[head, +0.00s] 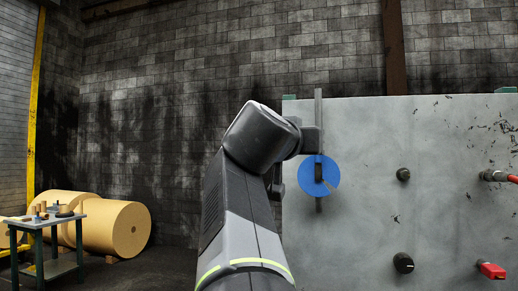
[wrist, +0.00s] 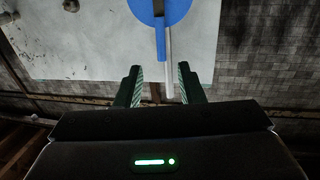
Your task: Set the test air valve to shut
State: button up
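A blue round disc (head: 304,178) with a blue lever, which looks like the valve, is at the left part of a grey panel (head: 360,130). A grey vertical pipe (head: 318,108) rises above the disc. I read no label. In the wrist view the disc (wrist: 150,10) is at the top edge, and its blue lever (wrist: 161,45) points toward my gripper (wrist: 162,84), alongside the pipe (wrist: 169,70). My gripper is open, with its fingers apart on either side of the pipe's end in the picture. I cannot tell any contact. In the head view my arm hides the fingers.
Two black knobs (head: 403,174) (head: 403,263) and two red handles (head: 497,176) (head: 491,270) are farther right on the panel. A small table (head: 52,222) with small items and large tan rolls (head: 118,228) stand at the left, away from my arm.

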jog(key=r, duration=0.1)
jog(key=p, duration=0.5)
send_over(318, 166)
jog(key=shift+s, duration=0.3)
grip_shut()
